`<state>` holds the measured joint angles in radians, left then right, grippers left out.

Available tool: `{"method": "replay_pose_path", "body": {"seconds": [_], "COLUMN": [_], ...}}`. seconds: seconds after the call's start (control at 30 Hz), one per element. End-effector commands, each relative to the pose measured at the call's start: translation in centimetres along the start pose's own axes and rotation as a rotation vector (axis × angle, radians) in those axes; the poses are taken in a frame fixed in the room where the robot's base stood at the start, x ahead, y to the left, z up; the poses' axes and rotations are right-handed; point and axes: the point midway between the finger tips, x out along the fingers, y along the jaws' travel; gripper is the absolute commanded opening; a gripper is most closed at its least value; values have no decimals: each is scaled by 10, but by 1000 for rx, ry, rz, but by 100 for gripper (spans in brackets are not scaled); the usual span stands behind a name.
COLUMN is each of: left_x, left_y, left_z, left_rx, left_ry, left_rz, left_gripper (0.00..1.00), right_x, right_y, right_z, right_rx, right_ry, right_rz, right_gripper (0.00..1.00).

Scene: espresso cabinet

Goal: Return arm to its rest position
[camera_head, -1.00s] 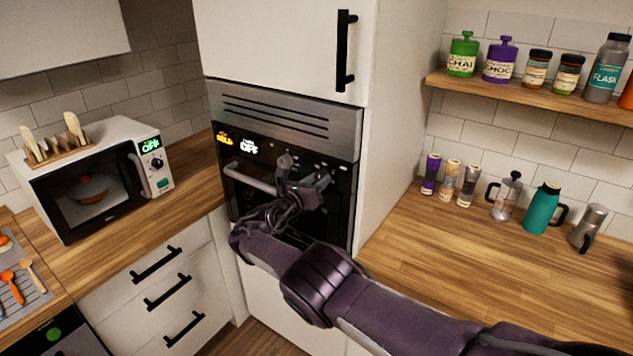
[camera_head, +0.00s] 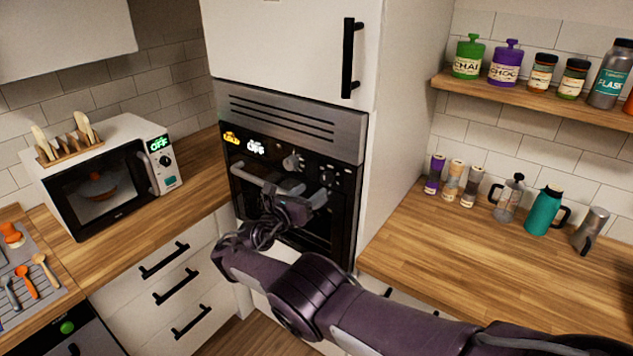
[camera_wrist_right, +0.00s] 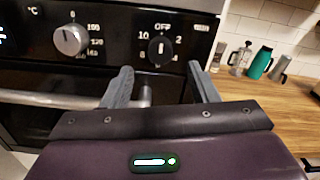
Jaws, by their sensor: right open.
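My right arm (camera_head: 310,285) reaches in from the lower right of the head view toward the built-in oven (camera_head: 290,150). My right gripper (camera_head: 303,200) is in front of the oven door, below its knobs. In the right wrist view its two fingers (camera_wrist_right: 160,88) stand apart with no object held between them. The oven's handle (camera_wrist_right: 60,99) lies just beyond the fingers; I cannot tell whether they touch it. A silver knob (camera_wrist_right: 70,40) and a black knob (camera_wrist_right: 160,50) show above the fingers. My left gripper is not in view.
A microwave (camera_head: 105,185) stands on the left counter above drawers with black handles. The right counter (camera_head: 480,265) carries small jars, a French press (camera_head: 509,198), a teal jug (camera_head: 545,210) and a metal pot (camera_head: 591,230). A shelf (camera_head: 530,98) holds several containers. The right counter's front is clear.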

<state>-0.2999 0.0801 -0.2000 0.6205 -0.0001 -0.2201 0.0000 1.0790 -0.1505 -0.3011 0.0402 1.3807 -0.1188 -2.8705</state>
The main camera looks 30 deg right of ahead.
Motion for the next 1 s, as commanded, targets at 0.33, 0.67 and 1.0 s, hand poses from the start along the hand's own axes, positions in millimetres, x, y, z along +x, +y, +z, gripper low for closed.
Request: {"method": "replay_pose_path", "body": {"seconds": [0.33,0.67,1.0], "left_x": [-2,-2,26], "left_y": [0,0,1], "left_z": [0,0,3], "left_rx": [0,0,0], "left_ry": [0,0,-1], "left_rz": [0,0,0], "left_gripper": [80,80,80], "right_x": [-10,-10,-21], "right_y": [0,0,17], "right_z": [-1,-2,-165], "right_rx": [-2,-1,285], "right_ry": [-1,0,179], "right_rz": [-3,-2,140], "right_gripper": [54,54,54]}}
